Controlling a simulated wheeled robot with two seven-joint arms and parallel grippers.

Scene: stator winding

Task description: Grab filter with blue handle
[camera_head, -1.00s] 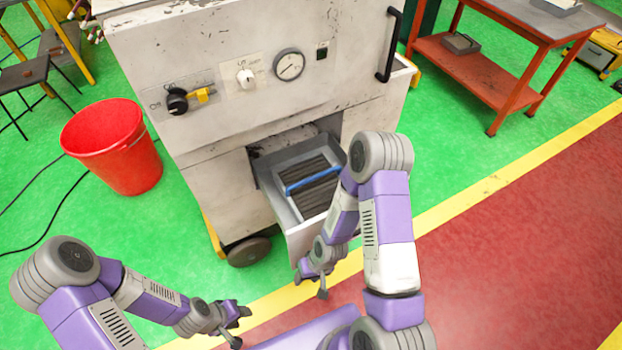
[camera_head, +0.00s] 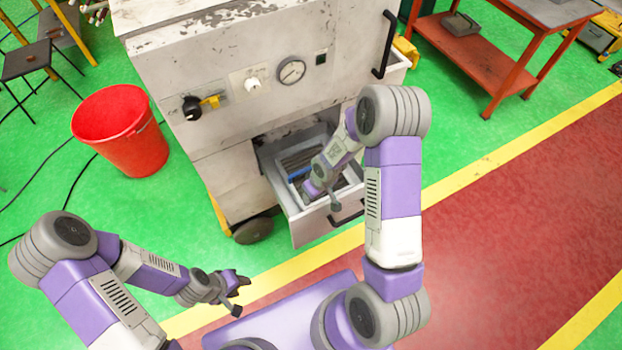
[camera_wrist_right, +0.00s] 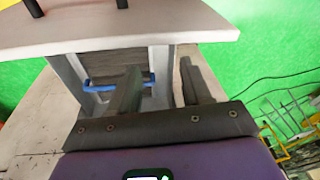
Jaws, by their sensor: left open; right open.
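The filter (camera_head: 296,157) lies in the open drawer (camera_head: 318,226) of the white machine. It has dark slats and a blue handle (camera_head: 299,172), partly hidden by my right arm. In the right wrist view, the blue handle (camera_wrist_right: 98,87) runs behind one finger of my right gripper (camera_wrist_right: 160,68). That gripper is open, with nothing between its fingers. In the head view my right gripper (camera_head: 334,201) is over the front part of the drawer; whether it touches anything cannot be told. My left gripper (camera_head: 242,295) is open and empty, in front of the machine.
The white machine (camera_head: 225,135) stands behind the drawer, with knobs and a gauge (camera_head: 291,70). A red bucket (camera_head: 128,135) stands to its left. A red workbench (camera_head: 480,60) is at the upper right.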

